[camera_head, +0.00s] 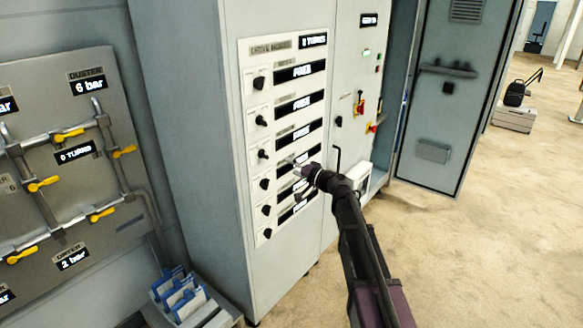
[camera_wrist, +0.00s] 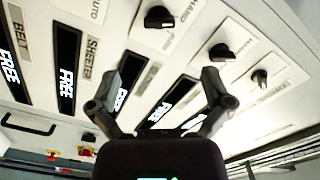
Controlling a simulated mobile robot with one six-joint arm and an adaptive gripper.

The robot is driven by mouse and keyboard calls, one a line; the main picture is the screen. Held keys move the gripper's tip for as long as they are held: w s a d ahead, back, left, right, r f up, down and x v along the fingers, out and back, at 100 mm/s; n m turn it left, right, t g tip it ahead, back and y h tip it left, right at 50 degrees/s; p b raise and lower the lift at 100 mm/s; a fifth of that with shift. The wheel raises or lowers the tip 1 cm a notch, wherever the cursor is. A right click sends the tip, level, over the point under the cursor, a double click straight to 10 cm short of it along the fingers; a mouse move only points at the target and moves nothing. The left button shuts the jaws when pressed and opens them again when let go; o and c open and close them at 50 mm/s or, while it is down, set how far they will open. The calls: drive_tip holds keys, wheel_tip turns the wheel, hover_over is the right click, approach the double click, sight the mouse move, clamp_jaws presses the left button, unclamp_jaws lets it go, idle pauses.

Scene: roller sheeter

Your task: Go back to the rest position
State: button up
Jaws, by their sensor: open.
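My gripper (camera_head: 297,168) is at the end of my dark arm, in front of the lower half of the drive panel (camera_head: 246,60) on the grey cabinet. In the wrist view my gripper (camera_wrist: 172,84) has its two fingers spread apart with nothing between them. Beyond the fingers are black displays (camera_wrist: 68,66) and several black rotary knobs, one of them a knob (camera_wrist: 159,17) near the top. The fingers look close to the panel; whether they touch it I cannot tell. In the head view the gripper and arm hide part of the lower displays.
A cabinet door (camera_head: 440,110) stands open on the right. Red-and-yellow switches (camera_head: 359,104) sit beside the panel. Pipes with yellow valve handles (camera_head: 68,135) are on the left wall. A holder with blue folders (camera_head: 178,292) stands at lower left.

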drive_tip(key=s+d+f+n+g+h, duration=0.2)
drive_tip(key=s+d+f+g+h, duration=0.15)
drive_tip(key=s+f, duration=0.45)
drive_tip(key=s+d+f+n+g+h, duration=0.1)
drive_tip(key=s+d+f+g+h, duration=0.25)
drive_tip(key=s, duration=0.75)
drive_tip(key=s+d+f+m+g+h, duration=0.1)
drive_tip(key=s+d+f+g+h, duration=0.3)
drive_tip(key=s+d+f+h, duration=0.3)
drive_tip(key=s+d, duration=0.4)
drive_tip(key=s, duration=0.4)
drive_tip(key=shift+d+m, duration=0.25)
drive_tip(key=shift+m, duration=0.05)
drive_tip(key=shift+w, duration=0.1)
